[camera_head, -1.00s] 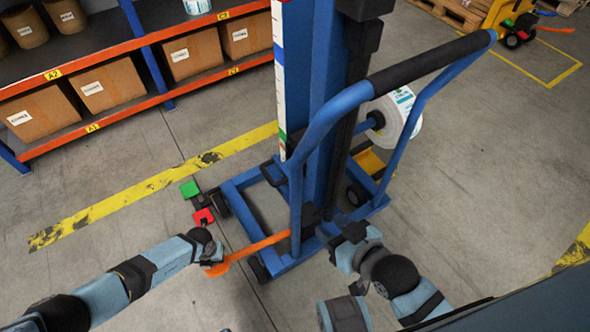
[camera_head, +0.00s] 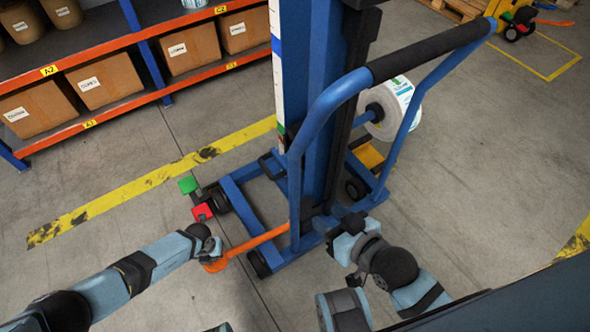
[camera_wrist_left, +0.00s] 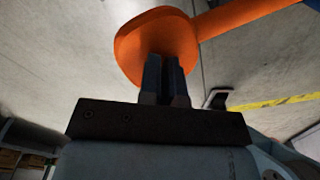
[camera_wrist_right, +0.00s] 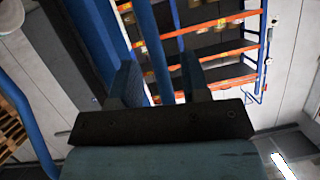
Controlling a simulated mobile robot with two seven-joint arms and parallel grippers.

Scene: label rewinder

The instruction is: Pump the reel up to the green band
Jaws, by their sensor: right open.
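The blue rewinder lift carries a white label reel (camera_head: 393,108) on a spindle at the right of its mast (camera_head: 320,90). A scale strip (camera_head: 277,65) runs up the mast, with a green band (camera_head: 281,130) near its lower end. An orange pump lever (camera_head: 250,246) sticks out low at the left and ends in a round pad (camera_wrist_left: 155,42). My left gripper (camera_wrist_left: 163,75) has its fingers close together, tips at the pad. My right gripper (camera_wrist_right: 157,80) is open near the handle frame (camera_head: 296,200); a blue tube shows between its fingers in the right wrist view.
A green pedal (camera_head: 187,185) and a red pedal (camera_head: 201,212) sit beside the lift's left wheel. Shelving with boxes (camera_head: 108,78) stands at the back left, behind a yellow floor stripe (camera_head: 130,190).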

